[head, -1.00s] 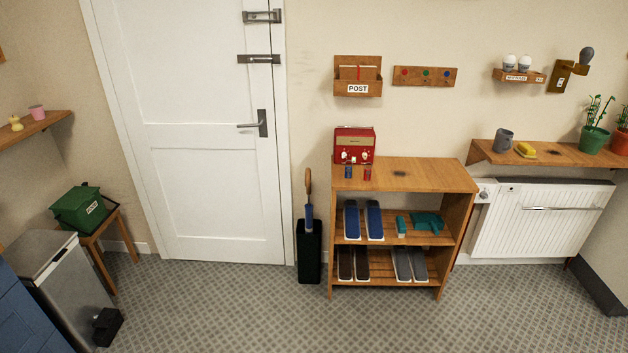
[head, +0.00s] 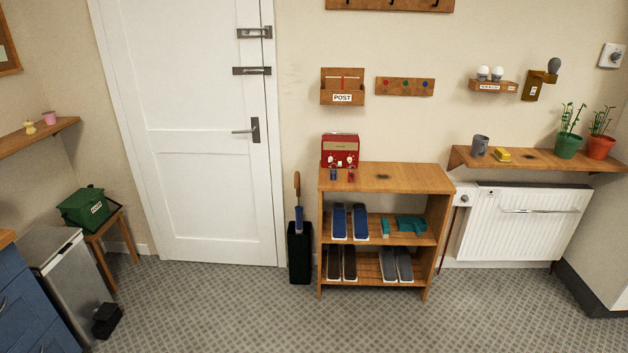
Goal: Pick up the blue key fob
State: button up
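A small blue object, which looks like the blue key fob (head: 333,175), stands on top of the wooden shoe rack (head: 400,178), near its left front edge. A similar small red fob (head: 351,176) is just to its right, apart from it. A red radio-like box (head: 340,150) with white knobs is close behind both. The fobs are small in the head view, so their fine shape cannot be made out. My gripper is not in this view.
A black umbrella stand (head: 299,252) is just left of the rack, and a white radiator (head: 525,222) is to the right. The patterned floor (head: 230,310) in front is clear. A bin (head: 66,285) stands at the left.

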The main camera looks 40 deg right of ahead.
aim_at(332, 171)
jog(key=u, duration=0.15)
jog(key=i, duration=1.8)
jog(key=z, duration=0.3)
jog(key=k, duration=0.9)
jog(key=z, duration=0.15)
jog(key=i, duration=0.35)
